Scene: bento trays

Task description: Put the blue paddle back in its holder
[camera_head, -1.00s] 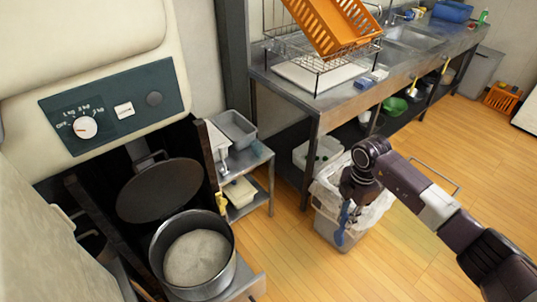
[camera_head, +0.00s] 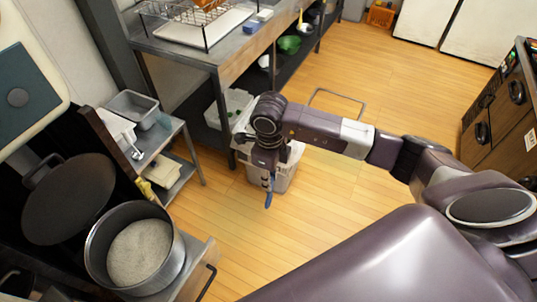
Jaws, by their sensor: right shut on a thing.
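The blue paddle (camera_head: 268,199) hangs down from my right gripper (camera_head: 267,174), which is shut on it. The paddle's lower tip shows; its upper part is hidden by the gripper. The gripper is in the middle of the head view, in front of a lined waste bin and to the right of the small side table. A white container (camera_head: 115,126) stands on the side table's top, next to the rice pot; I cannot tell for certain whether it is the paddle's holder. My left gripper is not in view.
A pot of rice (camera_head: 140,250) with its dark lid (camera_head: 68,199) open stands at lower left. A grey metal tub (camera_head: 133,108) sits on the side table (camera_head: 178,132). The waste bin (camera_head: 287,177) is behind my right gripper. The wooden floor (camera_head: 385,80) is open.

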